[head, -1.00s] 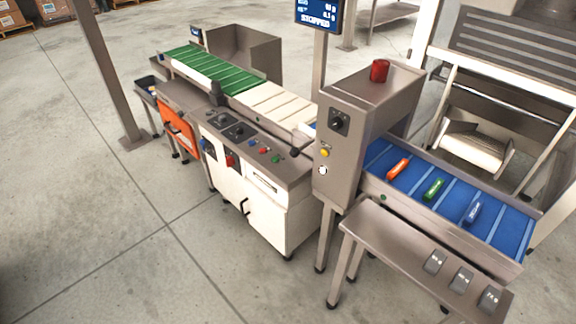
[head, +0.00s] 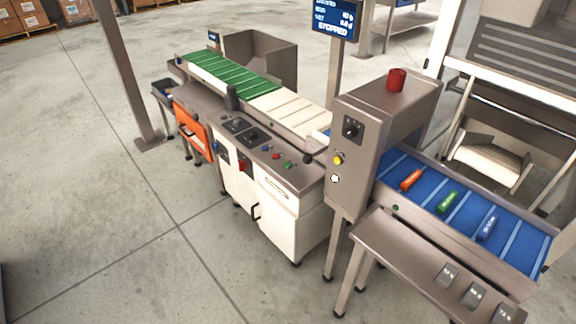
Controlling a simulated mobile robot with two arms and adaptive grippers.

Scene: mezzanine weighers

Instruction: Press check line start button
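The check line has a grey control panel (head: 258,147) on a white cabinet, with a blue button (head: 265,147), a red button (head: 276,155) and a green button (head: 288,165) near its front right. A grey upright housing (head: 357,150) to the right carries a dark rotary knob (head: 351,128), a yellow button (head: 338,160) and a white round button (head: 334,178). A small green button (head: 395,208) sits on the blue conveyor's side. Any labels are too small to read. A screen (head: 328,17) reads STOPPED. Neither gripper is in view.
Orange, green and blue items lie on the blue belt (head: 470,220). A grey side table (head: 420,255) with small weights stands in front of it. A green belt (head: 218,75) runs behind the panel. A post (head: 120,70) stands at left. The floor in front is clear.

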